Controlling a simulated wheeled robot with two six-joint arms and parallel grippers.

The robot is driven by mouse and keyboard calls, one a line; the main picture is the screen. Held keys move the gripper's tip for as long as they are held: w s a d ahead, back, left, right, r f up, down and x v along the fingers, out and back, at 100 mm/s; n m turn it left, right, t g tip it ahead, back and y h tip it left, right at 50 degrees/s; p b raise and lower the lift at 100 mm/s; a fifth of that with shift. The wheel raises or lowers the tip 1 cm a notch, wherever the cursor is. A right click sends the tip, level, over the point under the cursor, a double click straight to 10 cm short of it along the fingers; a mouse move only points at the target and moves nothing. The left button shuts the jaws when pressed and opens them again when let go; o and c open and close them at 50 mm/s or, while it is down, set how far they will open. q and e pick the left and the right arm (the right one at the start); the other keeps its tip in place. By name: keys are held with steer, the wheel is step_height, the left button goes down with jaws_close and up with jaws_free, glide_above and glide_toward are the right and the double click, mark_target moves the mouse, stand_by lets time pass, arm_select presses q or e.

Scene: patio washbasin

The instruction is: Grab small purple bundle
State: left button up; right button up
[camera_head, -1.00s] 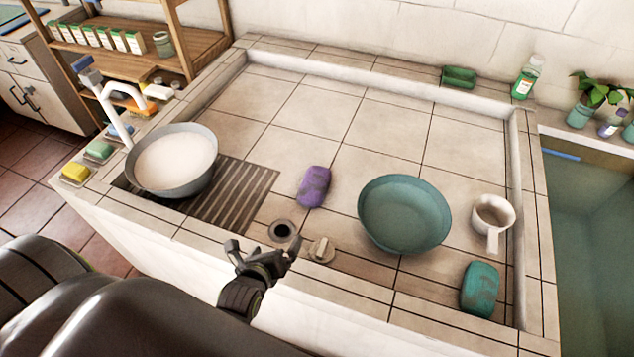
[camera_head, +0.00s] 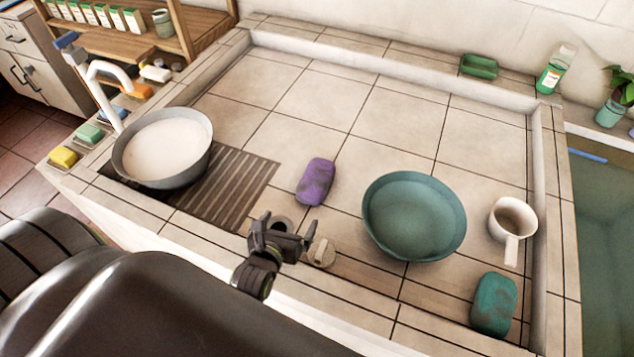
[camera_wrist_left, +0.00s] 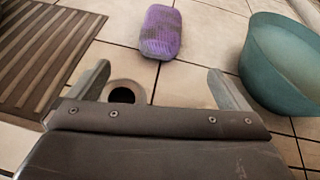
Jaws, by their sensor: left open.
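The small purple bundle (camera_head: 315,182) lies on the tiled basin floor, between the slatted drain grate and the teal bowl. It also shows in the left wrist view (camera_wrist_left: 161,32), ahead of the fingers and a little left of centre. My left gripper (camera_head: 283,226) is open and empty near the front edge of the basin, over the drain hole and short of the bundle. Its two spread fingers also show in the left wrist view (camera_wrist_left: 160,82). The bundle is apart from both fingers. My right gripper is not in view.
A teal bowl (camera_head: 414,216) stands right of the bundle, with a white mug (camera_head: 513,224) and a teal bundle (camera_head: 494,303) beyond. A grey basin of white liquid (camera_head: 163,150) stands left by the grate (camera_head: 222,188). A beige knob (camera_head: 321,252) sits beside my gripper. Tiles behind are clear.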

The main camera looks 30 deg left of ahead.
mark_target(310, 191)
arm_select(q)
steer(key=shift+f, duration=0.4)
steer(key=shift+w+f+b, duration=0.2)
steer(key=shift+w+b, duration=0.1)
steer(key=shift+b, duration=0.35)
steer(key=b+x, duration=0.2)
steer(key=b, duration=0.1)
steer(key=x, duration=0.8)
steer(key=shift+w, duration=0.45)
steer(key=shift+b+x, duration=0.65)
steer(key=shift+x, duration=2.35)
steer(key=shift+d+r, duration=0.2)
steer(key=c, duration=1.1)
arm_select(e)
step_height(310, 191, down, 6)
